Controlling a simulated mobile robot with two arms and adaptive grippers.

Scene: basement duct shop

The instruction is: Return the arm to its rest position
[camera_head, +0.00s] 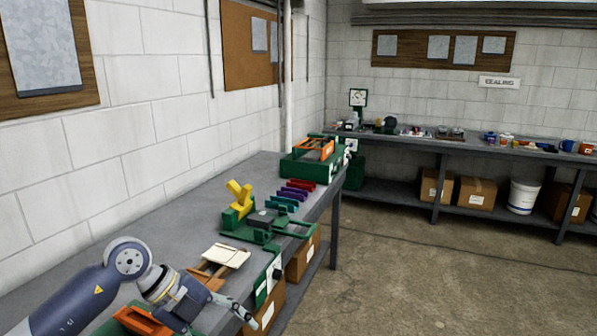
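My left arm comes in from the lower left, over the near end of the grey workbench (75,255). Its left gripper (243,311) is low in the picture, pointing right and down near the bench's front edge. The fingers are small and partly merged with the things behind them, so I cannot tell whether they are open or shut. I see nothing clearly held in them. My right arm and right gripper are not in view.
Beside my gripper are an orange tray (140,320) and a brown wooden holder with a pale plate (226,256). Further along stand a green fixture with a yellow part (239,196), coloured strips (291,194) and a green-orange fixture (314,150). Open floor (430,265) lies to the right.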

